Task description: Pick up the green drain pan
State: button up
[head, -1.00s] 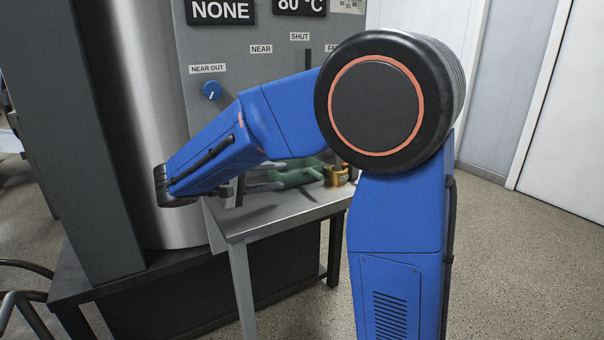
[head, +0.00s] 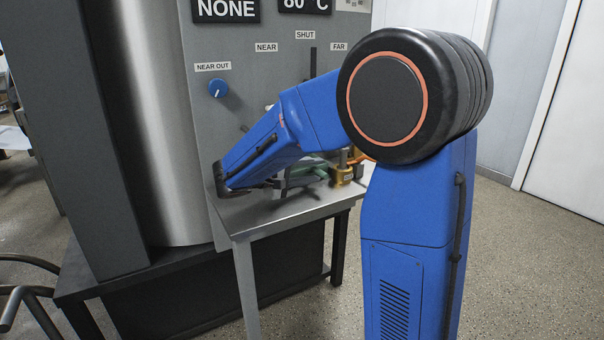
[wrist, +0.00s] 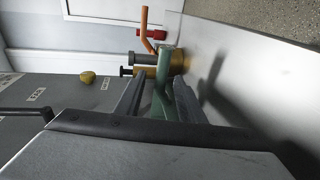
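The green drain pan (head: 308,172) lies on the grey metal shelf (head: 285,211) beside the machine. My arm covers much of it in the head view. In the wrist view, part of the green pan (wrist: 165,98) shows between the two dark fingers of my gripper (wrist: 161,90). The fingers are spread apart, one on each side of this green part, and I see no clear grip on it. In the head view my gripper is mostly hidden behind my own blue arm, low over the shelf.
A brass-yellow fitting (head: 343,172) stands on the shelf just right of the pan. In the wrist view, a red piece (wrist: 152,34) and an orange bar show beyond it. The grey machine panel with a blue knob (head: 217,88) rises behind the shelf. Open floor lies to the right.

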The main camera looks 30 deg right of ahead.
jog(key=x, duration=0.2)
jog(key=s+x, duration=0.1)
jog(key=shift+w+d+f, duration=0.15)
jog(key=shift+d, duration=0.3)
jog(key=shift+w+d+f, duration=0.15)
jog(key=shift+w+d, duration=0.05)
jog(key=shift+d, duration=0.5)
grip_shut()
